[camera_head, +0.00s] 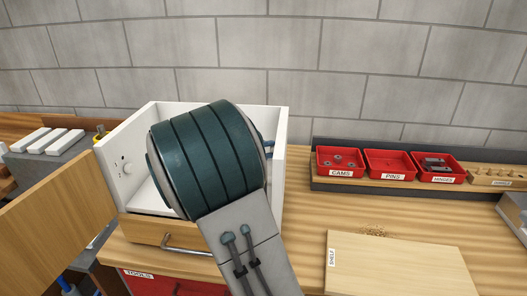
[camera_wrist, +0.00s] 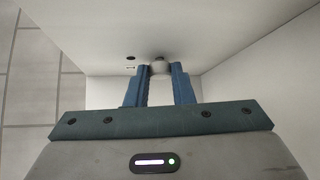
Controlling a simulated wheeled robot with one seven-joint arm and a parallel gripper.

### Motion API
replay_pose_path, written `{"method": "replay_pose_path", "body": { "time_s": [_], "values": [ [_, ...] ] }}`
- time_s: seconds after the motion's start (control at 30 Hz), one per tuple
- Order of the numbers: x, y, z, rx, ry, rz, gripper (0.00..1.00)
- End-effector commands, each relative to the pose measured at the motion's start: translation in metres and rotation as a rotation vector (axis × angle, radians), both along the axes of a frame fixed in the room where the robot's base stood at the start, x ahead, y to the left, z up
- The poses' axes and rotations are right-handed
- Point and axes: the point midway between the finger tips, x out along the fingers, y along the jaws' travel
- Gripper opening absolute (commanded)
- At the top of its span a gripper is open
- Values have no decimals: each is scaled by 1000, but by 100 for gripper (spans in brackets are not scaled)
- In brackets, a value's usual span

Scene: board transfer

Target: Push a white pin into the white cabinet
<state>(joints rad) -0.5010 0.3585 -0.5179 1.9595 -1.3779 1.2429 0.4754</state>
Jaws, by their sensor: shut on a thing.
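The white cabinet (camera_head: 275,118) stands open-topped on the bench in the head view, with a wooden drawer front low on its near side. The pin is at or very near a white inner wall (camera_wrist: 100,40). A dark round spot shows just beyond it, and a dark hole lies to its left. I cannot tell how deep the pin sits.
A wooden door panel (camera_head: 55,225) hangs open at the left. A shelf board (camera_head: 400,265) lies on the bench at the front right. Red bins, including the pins bin (camera_head: 390,164), stand in a dark rack at the back right. White blocks (camera_head: 50,141) lie at far left.

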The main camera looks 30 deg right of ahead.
Motion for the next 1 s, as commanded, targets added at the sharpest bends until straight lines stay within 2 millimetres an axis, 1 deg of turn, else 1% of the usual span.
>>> {"method": "replay_pose_path", "body": {
  "time_s": [0.2, 0.47, 0.5, 0.57, 0.6, 0.9, 1.0],
  "values": [
    [-4, -6, -1, -1, 1, -7, 0],
    [-5, -7, 0, 0, 2, -9, 0],
    [-5, -7, -1, 0, 2, -9, 24],
    [-5, -7, -1, 0, 2, -10, 41],
    [-5, -7, -1, 0, 2, -10, 47],
    [-6, -7, -2, 1, 4, -11, 47],
    [-6, -3, -2, 2, 4, -9, 47]
  ]
}}
